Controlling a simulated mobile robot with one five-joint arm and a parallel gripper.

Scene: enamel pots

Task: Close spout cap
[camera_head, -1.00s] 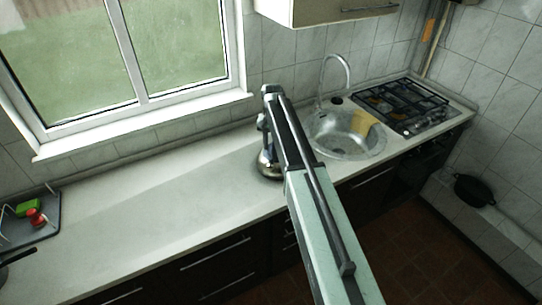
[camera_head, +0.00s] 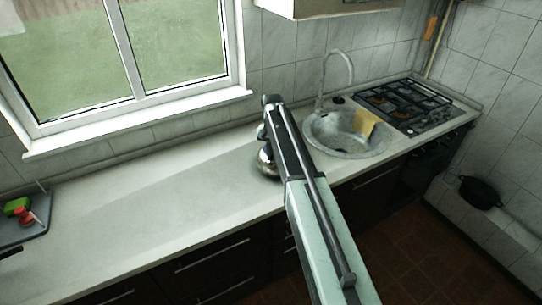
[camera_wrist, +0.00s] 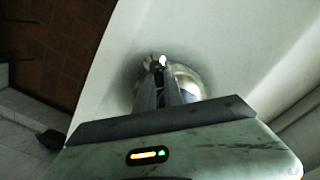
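A shiny metal kettle (camera_head: 265,165) stands on the counter, left of the sink, largely hidden behind my arm in the head view. In the wrist view its rounded body (camera_wrist: 190,82) shows behind and to the right of my gripper (camera_wrist: 160,70). The two dark fingers run close together over the kettle, their tips near a small bright piece (camera_wrist: 162,60) at its far side. I cannot tell whether that piece is the spout cap, or whether the fingers touch it. Any gap between the fingertips is too small to make out.
The white counter (camera_head: 140,220) is clear between the kettle and a grey tray (camera_head: 35,230) with green and red items at far left. A round sink (camera_head: 345,145) with a yellow cloth and a gas hob (camera_head: 410,105) lie to the right. A window is behind.

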